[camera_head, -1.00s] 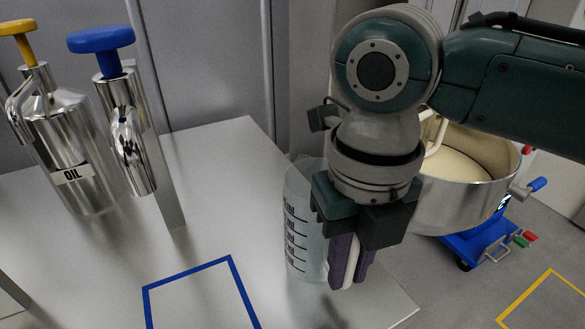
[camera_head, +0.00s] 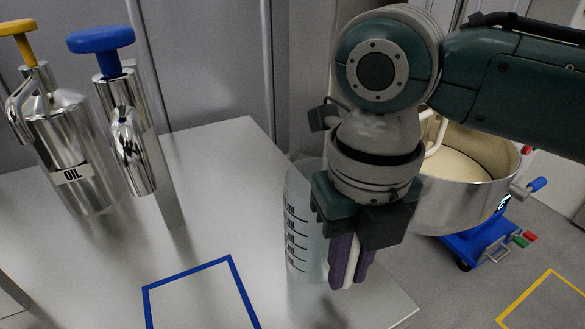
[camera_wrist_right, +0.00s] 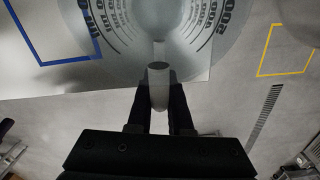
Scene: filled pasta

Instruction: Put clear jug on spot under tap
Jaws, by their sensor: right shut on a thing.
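The clear jug (camera_head: 304,230) with black measuring marks stands upright at the right edge of the grey table, partly hidden by my right gripper. My right gripper (camera_head: 350,272) is shut on the jug's handle, which also shows between the fingers in the right wrist view (camera_wrist_right: 158,85). The tap with the blue knob (camera_head: 101,40) is a shiny metal cylinder on a post at the left. A blue square outline (camera_head: 190,272) is marked on the table to the left of the jug. My left gripper is not in view.
A metal oil can (camera_head: 70,140) with a yellow knob stands at the left. A steel pot (camera_head: 462,205) sits on a blue wheeled cart (camera_head: 480,240) beyond the table's right side. A yellow outline (camera_head: 548,300) marks the floor. The table (camera_head: 230,190) between jug and tap is clear.

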